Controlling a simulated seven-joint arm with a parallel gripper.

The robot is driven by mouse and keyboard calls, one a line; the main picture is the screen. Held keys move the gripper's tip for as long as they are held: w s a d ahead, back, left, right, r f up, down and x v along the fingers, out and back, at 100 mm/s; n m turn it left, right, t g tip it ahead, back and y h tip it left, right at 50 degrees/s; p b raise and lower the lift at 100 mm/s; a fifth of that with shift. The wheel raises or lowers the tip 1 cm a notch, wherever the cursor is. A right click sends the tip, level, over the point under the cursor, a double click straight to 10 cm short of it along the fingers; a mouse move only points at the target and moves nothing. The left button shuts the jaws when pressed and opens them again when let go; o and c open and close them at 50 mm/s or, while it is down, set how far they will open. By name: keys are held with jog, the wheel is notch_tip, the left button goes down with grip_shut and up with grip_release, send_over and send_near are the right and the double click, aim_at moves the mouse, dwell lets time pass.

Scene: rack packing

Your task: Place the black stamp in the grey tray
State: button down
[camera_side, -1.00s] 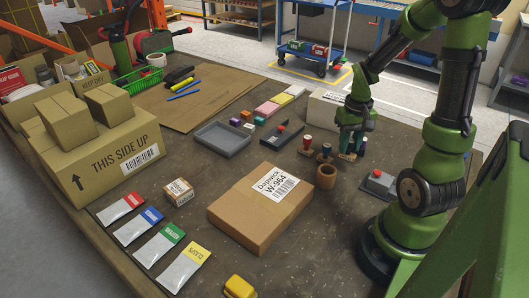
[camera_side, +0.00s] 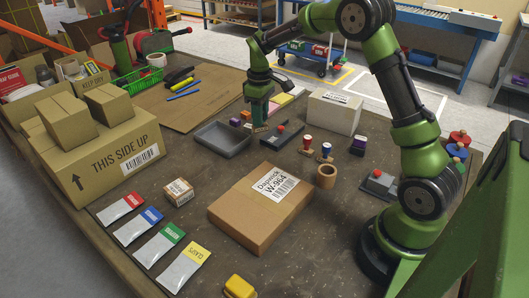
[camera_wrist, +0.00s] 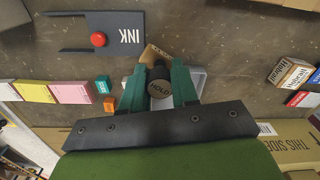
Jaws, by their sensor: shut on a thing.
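My gripper (camera_side: 260,113) is shut on the black stamp and holds it over the table, just right of the grey tray (camera_side: 223,141). The tray looks empty. In the wrist view, part of the pale tray (camera_wrist: 201,78) shows behind the right finger.
The ink pad holder (camera_side: 296,138) with its red knob is just right of my gripper. Red (camera_side: 307,141), blue (camera_side: 326,149) and purple (camera_side: 358,143) stamps stand further right. A large carton (camera_side: 255,215) lies in front.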

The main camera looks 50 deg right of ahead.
jog(key=w+a+r+n, duration=0.2)
jog(key=w+a+n, duration=0.2)
jog(key=w+n, duration=0.25)
jog(key=f, duration=0.9)
jog(key=shift+w, duration=0.25)
jog(key=shift+f, duration=0.25)
jog(key=c, duration=0.8)
grip_release()
jog(key=shift+c, duration=0.2)
jog(key=shift+r, duration=0.15)
